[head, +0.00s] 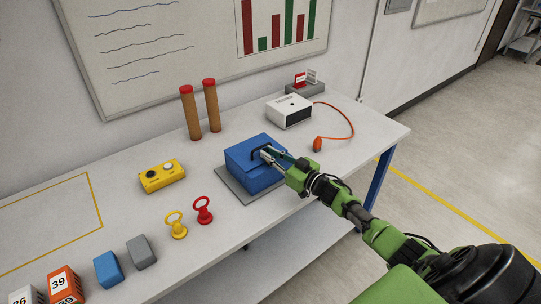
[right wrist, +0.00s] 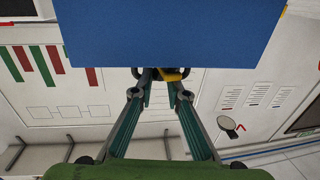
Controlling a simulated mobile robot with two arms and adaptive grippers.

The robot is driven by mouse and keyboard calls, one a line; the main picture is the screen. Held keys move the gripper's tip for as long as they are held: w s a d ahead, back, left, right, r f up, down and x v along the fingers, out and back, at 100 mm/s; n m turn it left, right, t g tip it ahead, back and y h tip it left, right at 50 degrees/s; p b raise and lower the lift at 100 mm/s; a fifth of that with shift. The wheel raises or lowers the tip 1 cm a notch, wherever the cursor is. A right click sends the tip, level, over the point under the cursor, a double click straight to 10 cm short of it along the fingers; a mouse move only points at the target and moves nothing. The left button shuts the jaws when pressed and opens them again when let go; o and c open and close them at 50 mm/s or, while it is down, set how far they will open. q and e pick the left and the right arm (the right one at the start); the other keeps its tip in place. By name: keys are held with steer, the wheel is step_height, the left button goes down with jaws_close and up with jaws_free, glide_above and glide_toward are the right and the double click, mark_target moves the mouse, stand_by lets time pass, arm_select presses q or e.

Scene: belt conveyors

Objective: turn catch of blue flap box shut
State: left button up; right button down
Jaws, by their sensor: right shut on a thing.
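The blue flap box (head: 248,170) stands on a grey base plate (head: 233,185) on the white table. A dark handle (head: 254,154) shows at its top. My right gripper (head: 267,154) reaches in from the right and meets the box near its top edge. In the right wrist view the box (right wrist: 170,35) fills the upper middle, and my right gripper (right wrist: 160,74) has its fingertips close together just at the box's edge. A small yellow piece, seemingly the catch (right wrist: 174,75), shows at the fingertips, partly hidden by them. My left gripper is out of view.
Red (head: 203,210) and yellow (head: 176,226) ring-topped pieces stand in front of the box. A yellow control box (head: 162,176) is to its left. A white device (head: 289,111) with an orange cable is behind right. Two brown cylinders (head: 191,113) stand behind.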

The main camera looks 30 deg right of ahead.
steer(key=c, duration=2.2)
jaws_free()
steer(key=shift+c, duration=0.2)
steer(key=v, duration=1.2)
